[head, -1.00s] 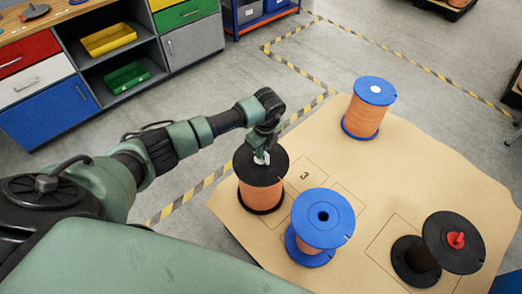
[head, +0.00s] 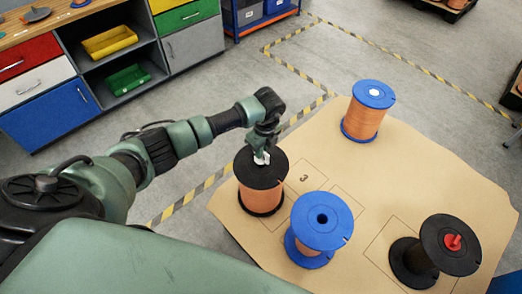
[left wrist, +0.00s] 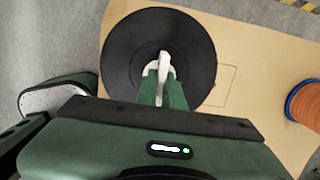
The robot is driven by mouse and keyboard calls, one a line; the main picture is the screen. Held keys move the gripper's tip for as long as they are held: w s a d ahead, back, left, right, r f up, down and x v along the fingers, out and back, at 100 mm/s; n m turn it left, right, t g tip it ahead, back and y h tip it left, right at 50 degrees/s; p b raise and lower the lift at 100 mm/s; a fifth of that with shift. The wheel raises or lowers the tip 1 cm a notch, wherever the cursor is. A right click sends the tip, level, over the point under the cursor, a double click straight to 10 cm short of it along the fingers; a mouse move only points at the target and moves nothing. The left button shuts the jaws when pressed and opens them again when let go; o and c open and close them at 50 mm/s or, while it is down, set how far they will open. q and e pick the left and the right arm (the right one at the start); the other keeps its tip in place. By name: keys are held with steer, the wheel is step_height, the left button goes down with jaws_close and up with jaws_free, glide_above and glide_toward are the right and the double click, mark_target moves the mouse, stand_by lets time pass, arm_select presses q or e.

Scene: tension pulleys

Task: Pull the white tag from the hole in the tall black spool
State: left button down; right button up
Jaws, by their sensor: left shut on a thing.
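The tall black spool (head: 273,162), wound with copper-orange wire, stands upright at the left edge of the tan mat. Its round black top also fills the upper middle of the left wrist view (left wrist: 122,47). My left gripper (head: 263,154) points down over the middle of this top. In the left wrist view its green fingers (left wrist: 163,78) are shut on the white tag (left wrist: 163,62), at the centre of the spool top. The fingers and tag cover the hole, so I cannot tell how deep the tag sits. My right gripper is not in view.
On the tan mat (head: 425,160) stand a blue spool with a white centre (head: 365,120), a blue spool with an open hole (head: 304,240), and a black spool with a red plug (head: 463,262). Drawers and shelves (head: 115,65) stand at the upper left.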

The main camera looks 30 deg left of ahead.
arm_select(q)
steer(key=shift+r, duration=0.25)
steer(key=shift+r+p, duration=1.8)
steer(key=shift+r, duration=0.2)
steer(key=shift+f, duration=0.1)
steer(key=s+d+r+m+h, duration=0.1)
steer(key=d+r+m, duration=0.3)
steer(key=r+m, duration=0.65)
steer(key=s+d+r+m+h, duration=0.2)
steer(key=d+r+m, duration=0.25)
steer(key=m, duration=1.05)
steer(key=s+r+m+g, duration=0.1)
steer(key=s+r+m, duration=0.2)
steer(key=s+m, duration=0.4)
steer(key=s+r+m+y, duration=0.1)
steer(key=s+r+m, duration=0.3)
steer(key=m, duration=1.3)
steer(key=s, duration=0.4)
steer(key=shift+a+r+m+g+y, duration=0.3)
steer(key=shift+m+g, duration=0.05)
steer(key=shift+g, duration=0.05)
